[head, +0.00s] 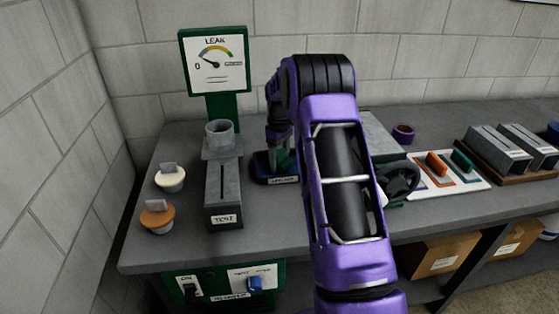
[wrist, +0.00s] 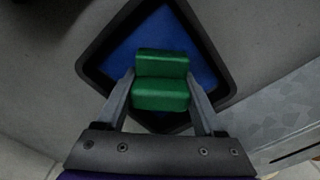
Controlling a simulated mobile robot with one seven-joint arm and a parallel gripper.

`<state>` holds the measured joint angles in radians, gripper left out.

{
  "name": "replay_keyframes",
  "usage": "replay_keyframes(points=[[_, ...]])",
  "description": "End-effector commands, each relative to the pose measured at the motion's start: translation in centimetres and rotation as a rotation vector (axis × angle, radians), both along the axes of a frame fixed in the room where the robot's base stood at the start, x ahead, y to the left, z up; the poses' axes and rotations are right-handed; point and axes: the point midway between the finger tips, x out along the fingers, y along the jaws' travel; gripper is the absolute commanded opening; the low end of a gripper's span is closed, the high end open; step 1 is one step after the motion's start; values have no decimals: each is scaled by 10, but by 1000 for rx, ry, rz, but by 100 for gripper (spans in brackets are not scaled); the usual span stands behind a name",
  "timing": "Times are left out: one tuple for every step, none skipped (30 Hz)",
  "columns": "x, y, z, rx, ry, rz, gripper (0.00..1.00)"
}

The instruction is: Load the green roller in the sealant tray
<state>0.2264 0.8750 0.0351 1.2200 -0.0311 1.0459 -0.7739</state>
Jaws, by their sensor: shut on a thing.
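The green roller (wrist: 161,80) is between the two fingers of my gripper (wrist: 160,95), which is shut on it. In the wrist view the roller is over the blue inside of the dark-rimmed sealant tray (wrist: 216,62). I cannot tell whether it touches the bottom. In the head view the tray (head: 262,168) stands on the bench with a label on its front. My gripper (head: 281,153) points down over it, with a little green showing. My arm hides the tray's right side.
Left of the tray stands a grey TEST duct (head: 222,190) with a leak gauge (head: 213,60) behind it. White (head: 170,180) and orange (head: 157,217) plugs sit further left. A white board (head: 440,180) with orange and green tools and a purple ring (head: 403,133) lie right.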

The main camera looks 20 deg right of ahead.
Motion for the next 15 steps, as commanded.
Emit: replay_keyframes(points=[[-1,0,0,1,2,0,25],[-1,0,2,1,2,0,25],[0,0,6,0,1,0,25],[0,0,8,0,1,0,25],[0,0,11,0,1,0,25],[0,0,15,0,0,0,25],[0,0,18,0,0,0,25],[0,0,20,0,0,0,25],[0,0,23,0,0,0,25],[0,0,26,0,0,0,25],[0,0,27,0,0,0,25],[0,0,29,0,0,0,25],[0,0,32,0,0,0,25],[0,0,34,0,0,0,25],[0,0,37,0,-1,0,25]])
